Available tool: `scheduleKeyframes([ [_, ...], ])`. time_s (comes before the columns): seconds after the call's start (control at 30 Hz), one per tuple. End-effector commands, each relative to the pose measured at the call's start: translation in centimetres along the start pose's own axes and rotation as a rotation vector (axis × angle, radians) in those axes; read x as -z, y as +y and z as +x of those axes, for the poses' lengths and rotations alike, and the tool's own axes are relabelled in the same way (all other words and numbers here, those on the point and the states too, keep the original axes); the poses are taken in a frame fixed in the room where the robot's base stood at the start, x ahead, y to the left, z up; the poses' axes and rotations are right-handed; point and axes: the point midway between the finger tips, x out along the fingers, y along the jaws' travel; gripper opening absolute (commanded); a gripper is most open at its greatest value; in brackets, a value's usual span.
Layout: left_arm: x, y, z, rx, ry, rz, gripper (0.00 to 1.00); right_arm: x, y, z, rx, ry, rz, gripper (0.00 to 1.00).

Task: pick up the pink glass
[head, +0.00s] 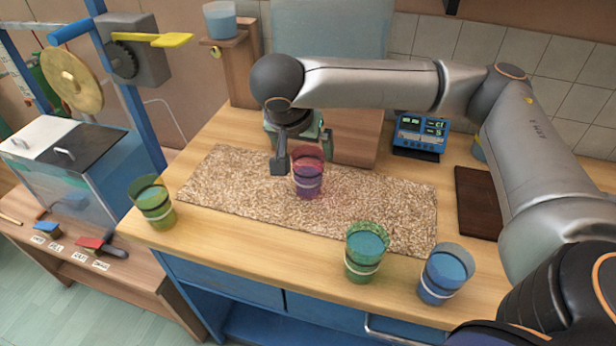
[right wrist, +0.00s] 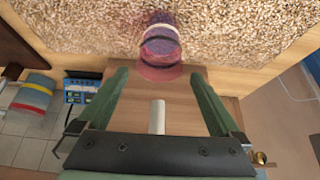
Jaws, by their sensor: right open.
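The pink glass (head: 308,180), see-through with dark and pale bands and purplish lower down, stands upright on the speckled mat (head: 225,180). My right gripper (head: 300,154) is just behind and beside it, with its jaws open and empty. In the right wrist view the glass (right wrist: 160,50) sits ahead of the spread green fingertips (right wrist: 160,74), roughly centred between them. I see no grip on it. Part of the gripper is hidden behind the glass in the head view. My left gripper is not in view.
A green glass (head: 153,204) stands at the bench's left, another green glass (head: 364,252) at the mat's front edge, and a blue glass (head: 445,274) at the front right. A blue meter (head: 420,135) and dark board (head: 479,203) lie right of the mat.

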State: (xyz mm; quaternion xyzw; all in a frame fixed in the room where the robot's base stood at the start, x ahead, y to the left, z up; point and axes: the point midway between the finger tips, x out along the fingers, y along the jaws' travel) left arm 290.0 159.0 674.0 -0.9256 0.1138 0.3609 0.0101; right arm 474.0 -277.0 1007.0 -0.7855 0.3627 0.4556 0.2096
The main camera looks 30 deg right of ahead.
Motion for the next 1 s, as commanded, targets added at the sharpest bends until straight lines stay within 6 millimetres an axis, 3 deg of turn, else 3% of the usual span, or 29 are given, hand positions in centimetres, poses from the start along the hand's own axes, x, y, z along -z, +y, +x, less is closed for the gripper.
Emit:
scheduleKeyframes([
  [0.2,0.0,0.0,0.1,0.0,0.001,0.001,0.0,0.0,0.1,2.4,0.001,0.001,0.001,1.0],
  [0.43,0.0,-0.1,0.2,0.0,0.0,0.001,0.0,0.0,0.0,2.5,0.002,0.0,0.0,1.0],
  [1.0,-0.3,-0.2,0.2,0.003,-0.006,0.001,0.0,0.0,0.0,2.5,0.001,0.0,0.0,0.37],
])
